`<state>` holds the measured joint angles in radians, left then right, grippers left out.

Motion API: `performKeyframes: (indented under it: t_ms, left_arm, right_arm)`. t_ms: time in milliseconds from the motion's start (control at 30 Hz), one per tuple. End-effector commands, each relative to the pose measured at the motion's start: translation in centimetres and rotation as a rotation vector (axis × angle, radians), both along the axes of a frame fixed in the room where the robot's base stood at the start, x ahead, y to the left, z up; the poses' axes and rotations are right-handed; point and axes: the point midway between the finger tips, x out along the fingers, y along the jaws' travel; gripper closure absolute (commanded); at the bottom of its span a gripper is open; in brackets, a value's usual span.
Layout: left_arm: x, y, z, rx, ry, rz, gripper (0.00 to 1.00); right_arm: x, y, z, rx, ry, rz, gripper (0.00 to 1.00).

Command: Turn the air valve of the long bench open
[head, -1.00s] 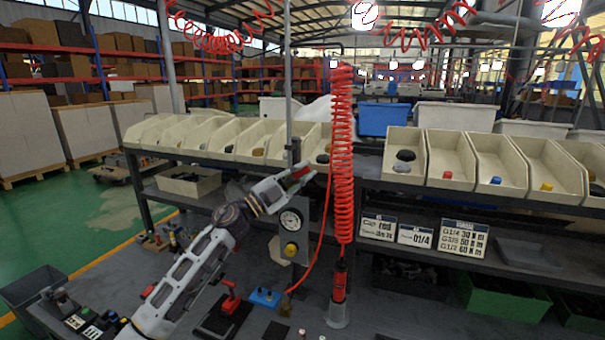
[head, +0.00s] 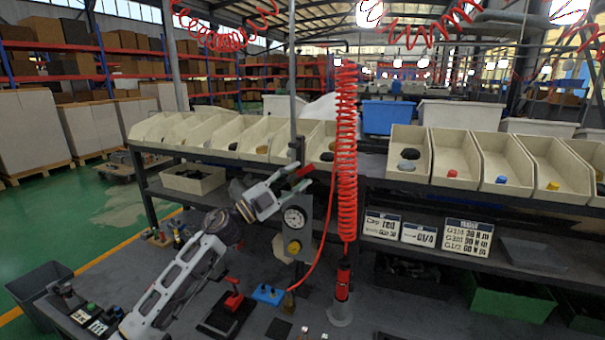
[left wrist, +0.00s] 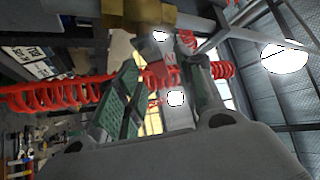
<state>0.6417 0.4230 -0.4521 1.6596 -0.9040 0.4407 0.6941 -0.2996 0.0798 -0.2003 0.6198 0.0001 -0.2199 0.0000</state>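The air valve's red handle (head: 304,171) shows at the top of the gauge unit on the long bench (head: 365,180), just beyond my left gripper's fingertips. My left gripper (head: 294,176) is raised in front of it with its fingers apart. In the left wrist view a red part (left wrist: 158,76) lies between or just beyond the two spread fingers (left wrist: 165,75); I cannot tell if they touch it. A brass fitting (left wrist: 140,14) is at that view's top. A round gauge (head: 294,217) sits below the handle. My right gripper is not in view.
A red coiled hose (head: 346,150) hangs close to the right of the valve, with a red tool (head: 342,280) below it. Cream bins (head: 455,158) line the upper shelf. A red clamp (head: 233,297) and blue block (head: 267,294) lie on the lower surface.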

Motion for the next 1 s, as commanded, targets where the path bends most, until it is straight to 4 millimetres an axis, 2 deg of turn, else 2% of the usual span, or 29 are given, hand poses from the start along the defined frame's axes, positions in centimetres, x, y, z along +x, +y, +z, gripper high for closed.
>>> performKeyframes:
  t_ms: [600, 1000]
  left_arm:
    - [-3.4, 5.2, -2.9, 0.0, 0.001, -0.001, 0.62]
    - [-4.2, 6.4, -3.4, 0.0, -0.001, -0.001, 0.62]
  right_arm:
    - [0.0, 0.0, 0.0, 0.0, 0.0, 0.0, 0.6]
    - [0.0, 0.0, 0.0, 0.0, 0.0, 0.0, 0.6]
